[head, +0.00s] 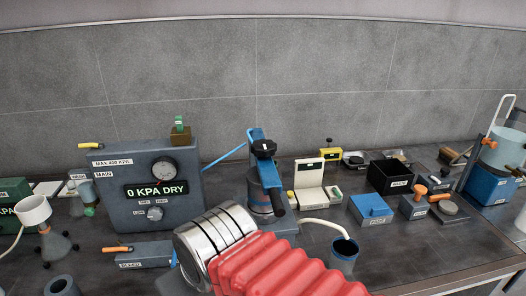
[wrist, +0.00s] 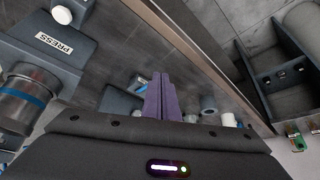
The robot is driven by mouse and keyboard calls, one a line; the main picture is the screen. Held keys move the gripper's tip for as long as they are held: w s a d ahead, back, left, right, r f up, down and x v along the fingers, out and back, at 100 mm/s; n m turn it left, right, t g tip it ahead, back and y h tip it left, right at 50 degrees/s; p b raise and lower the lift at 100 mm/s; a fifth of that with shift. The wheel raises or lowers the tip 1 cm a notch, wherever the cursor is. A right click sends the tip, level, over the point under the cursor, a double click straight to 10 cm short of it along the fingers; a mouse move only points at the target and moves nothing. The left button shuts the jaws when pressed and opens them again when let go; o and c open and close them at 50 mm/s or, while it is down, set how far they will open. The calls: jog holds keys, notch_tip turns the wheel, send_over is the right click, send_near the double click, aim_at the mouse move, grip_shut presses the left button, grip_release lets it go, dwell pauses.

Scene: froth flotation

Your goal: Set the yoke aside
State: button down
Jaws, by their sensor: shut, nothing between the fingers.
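A blue frame with a black knob on top, which looks like the yoke (head: 257,137), stands upright over a dark cylinder (head: 262,200) in the middle of the bench in the head view. I cannot tell whether it is fastened. My gripper (wrist: 160,78) shows in the wrist view as two purple fingers close together, with nothing between them. In the head view my arm covers the bench in front of the cylinder, and my fingers do not show. In the wrist view a block labelled PRESS (wrist: 60,42) and a metal cylinder with a blue band (wrist: 22,100) are left of my fingers.
A gauge box (head: 150,185) reading 0 KPA DRY stands left of the yoke. A blue-rimmed cup (head: 343,253), a blue box (head: 370,208) and a black bin (head: 390,175) are to the right. A glass vessel on a blue base (head: 490,185) is far right. The front right bench is clear.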

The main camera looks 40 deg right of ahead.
jog(key=c, duration=2.5)
grip_release()
jog(key=shift+o, duration=0.7)
jog(key=shift+r, duration=0.15)
jog(key=o, duration=0.7)
jog(key=d+r, duration=0.1)
jog(key=r, duration=0.1)
jog(key=w+d+r+m+g, duration=0.1)
jog(key=d+r, duration=0.1)
jog(key=d+r+m, duration=0.1)
jog(key=d+r, duration=0.1)
jog(key=r, duration=0.1)
jog(key=shift+w+d+r, duration=0.1)
jog(key=shift+w+d, duration=0.1)
notch_tip(320, 180, up, 20)
jog(key=m+g+y, duration=0.2)
jog(key=m+g, duration=0.1)
jog(key=m, duration=0.2)
send_over(279, 199)
jog(key=s+d, duration=0.2)
jog(key=d, duration=0.1)
jog(key=shift+w+a, duration=0.2)
jog(key=shift+a, duration=0.05)
jog(key=x, duration=1.3)
jog(key=shift+s+f, duration=0.15)
jog(key=shift+f, duration=0.25)
